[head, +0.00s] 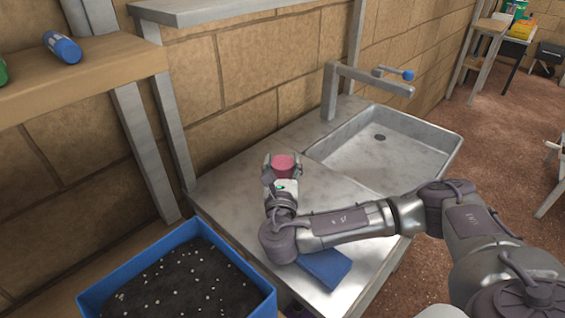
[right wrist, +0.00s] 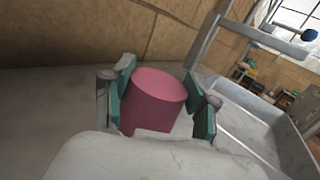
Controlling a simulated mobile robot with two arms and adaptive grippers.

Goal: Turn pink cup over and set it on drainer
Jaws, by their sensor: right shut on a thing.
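The pink cup (head: 284,166) is between the fingers of my right gripper (head: 282,162), over the grey metal drainer (head: 232,196) left of the sink basin. In the right wrist view the cup (right wrist: 155,98) shows a smooth, closed round end facing up and away, so it looks bottom up. The green-padded fingers of the right gripper (right wrist: 160,88) are shut on its two sides. I cannot tell whether the cup touches the drainer. Its lower part is hidden by the gripper. My left gripper is not in view.
The sink basin (head: 384,148) has a tap (head: 365,82) with a blue knob. A blue flat object (head: 324,268) lies on the drainer near my right arm. A blue box of dark soil (head: 180,285) stands at the lower left. A shelf (head: 85,75) and brick wall are behind.

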